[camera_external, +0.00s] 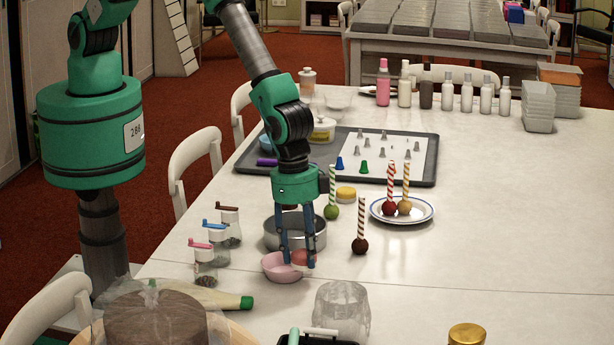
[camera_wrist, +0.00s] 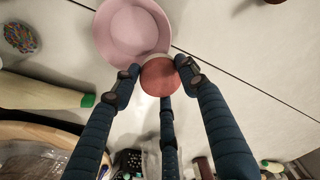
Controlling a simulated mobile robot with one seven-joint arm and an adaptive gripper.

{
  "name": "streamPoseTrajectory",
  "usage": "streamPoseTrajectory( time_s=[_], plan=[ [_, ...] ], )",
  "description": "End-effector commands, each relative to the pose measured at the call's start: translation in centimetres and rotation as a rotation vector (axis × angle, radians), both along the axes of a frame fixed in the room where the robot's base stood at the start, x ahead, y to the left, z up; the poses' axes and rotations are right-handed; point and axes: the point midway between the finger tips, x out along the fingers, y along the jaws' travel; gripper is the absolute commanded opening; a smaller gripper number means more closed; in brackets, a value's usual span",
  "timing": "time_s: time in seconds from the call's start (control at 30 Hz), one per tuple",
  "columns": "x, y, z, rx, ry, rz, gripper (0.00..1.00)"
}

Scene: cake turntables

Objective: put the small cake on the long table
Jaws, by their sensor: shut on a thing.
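My gripper (camera_external: 298,262) is low over the long table (camera_external: 430,270), with its dark blue fingers pointing down. It is shut on a small round reddish-brown thing, which I take to be the small cake (camera_wrist: 160,76). The cake also shows between the fingers in the external view (camera_external: 304,257). It overlaps the rim of a pink bowl (camera_external: 279,268) in the wrist view, and the bowl (camera_wrist: 131,31) lies just beyond it. I cannot tell whether the cake touches the bowl or the table. The fingers hide part of its side.
A round metal tin (camera_external: 296,238) stands right behind my gripper. Cake pops, one dark brown (camera_external: 360,245), stand to the right.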

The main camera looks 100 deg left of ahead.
Motion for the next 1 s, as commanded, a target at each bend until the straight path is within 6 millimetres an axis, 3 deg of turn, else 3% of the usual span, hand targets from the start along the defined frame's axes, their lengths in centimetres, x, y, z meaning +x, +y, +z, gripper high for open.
streamPoseTrajectory(
  time_s=[0.6, 1.0],
  plan=[
    [6.9, -4.3, -0.8, 0.0, -0.001, 0.001, 0.28],
    [8.0, -5.1, -0.9, 0.0, 0.0, 0.0, 0.28]
  ],
)
